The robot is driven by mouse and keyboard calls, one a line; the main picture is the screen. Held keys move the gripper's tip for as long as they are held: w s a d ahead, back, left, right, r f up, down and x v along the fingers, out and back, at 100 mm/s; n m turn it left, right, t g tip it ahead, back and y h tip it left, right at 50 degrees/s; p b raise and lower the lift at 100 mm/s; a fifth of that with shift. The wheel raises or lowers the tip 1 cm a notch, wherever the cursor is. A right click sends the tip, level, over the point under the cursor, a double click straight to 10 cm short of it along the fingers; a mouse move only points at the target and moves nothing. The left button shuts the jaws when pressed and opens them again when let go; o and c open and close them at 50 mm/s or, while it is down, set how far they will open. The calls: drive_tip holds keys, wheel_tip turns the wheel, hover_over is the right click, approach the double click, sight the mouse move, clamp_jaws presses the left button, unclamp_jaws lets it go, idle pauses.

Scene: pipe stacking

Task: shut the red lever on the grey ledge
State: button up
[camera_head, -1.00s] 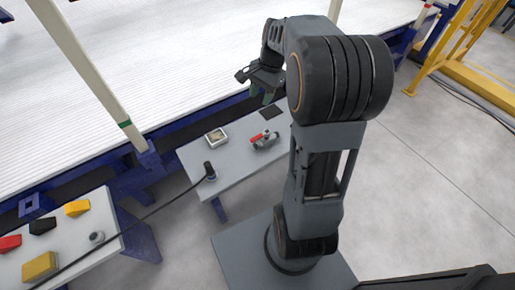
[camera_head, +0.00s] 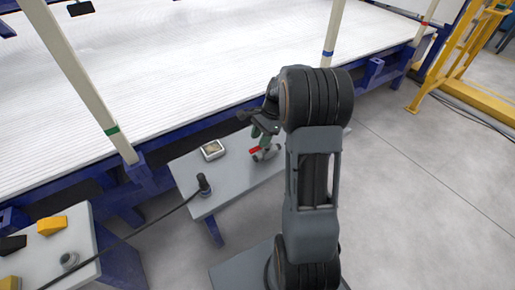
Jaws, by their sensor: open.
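The red lever (camera_head: 255,150) sits on a small grey and green valve fitting (camera_head: 267,154) on the grey ledge (camera_head: 238,172). The lever shows as a short red bar on the fitting's left side. My gripper (camera_head: 262,132) is open, just above the fitting and lever, with its fingers pointing down. I cannot tell whether it touches the lever. The gripper hides the top of the fitting, and my arm covers the right part of the ledge.
A small square box (camera_head: 212,150) and a black plug (camera_head: 203,184) with a cable stand left on the ledge. A second grey table (camera_head: 80,235) with yellow and black blocks is at lower left. A large white bed (camera_head: 200,65) lies behind.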

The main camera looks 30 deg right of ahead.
sight(256, 148)
drive_tip(key=shift+b+x, duration=0.45)
drive_tip(key=shift+x, duration=1.3)
clamp_jaws()
